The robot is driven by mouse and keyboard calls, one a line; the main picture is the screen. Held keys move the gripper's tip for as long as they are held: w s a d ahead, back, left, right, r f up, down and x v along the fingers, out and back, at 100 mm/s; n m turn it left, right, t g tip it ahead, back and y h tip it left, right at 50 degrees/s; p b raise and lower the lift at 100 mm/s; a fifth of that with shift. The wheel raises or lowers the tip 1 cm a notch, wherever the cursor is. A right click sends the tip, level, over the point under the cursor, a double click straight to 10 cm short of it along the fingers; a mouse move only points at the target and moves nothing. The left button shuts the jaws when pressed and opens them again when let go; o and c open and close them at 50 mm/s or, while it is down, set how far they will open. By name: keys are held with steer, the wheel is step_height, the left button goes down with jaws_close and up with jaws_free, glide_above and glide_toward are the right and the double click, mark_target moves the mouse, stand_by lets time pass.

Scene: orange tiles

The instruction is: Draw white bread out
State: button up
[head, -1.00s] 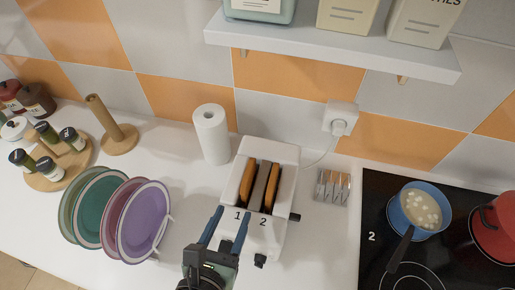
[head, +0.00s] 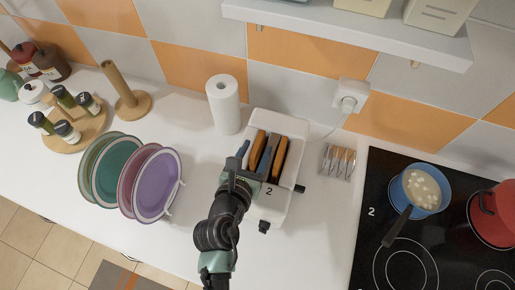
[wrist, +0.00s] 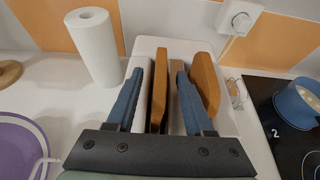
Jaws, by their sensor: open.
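The white toaster (head: 296,128) stands on the counter and holds two upright bread slices with brown crusts. The left slice (head: 257,147) is in the left slot and the right slice (head: 279,160) in the right slot; which one is the white bread I cannot tell by colour. My gripper (head: 255,155) is open over the toaster. In the wrist view its blue fingers (wrist: 160,74) stand on either side of the left slice (wrist: 159,92), with gaps showing. The right finger lies between the left slice and the right slice (wrist: 206,82). The lower parts of the slices are hidden in the slots.
A paper towel roll (head: 223,105) stands left of the toaster. Plates in a rack (head: 158,185) are further left. A socket with a plug (head: 350,98) is behind. The cooktop (head: 390,270) with a blue pan (head: 423,190) is right. A shelf (head: 350,32) overhangs the back.

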steer(key=shift+x, duration=1.05)
jaws_close()
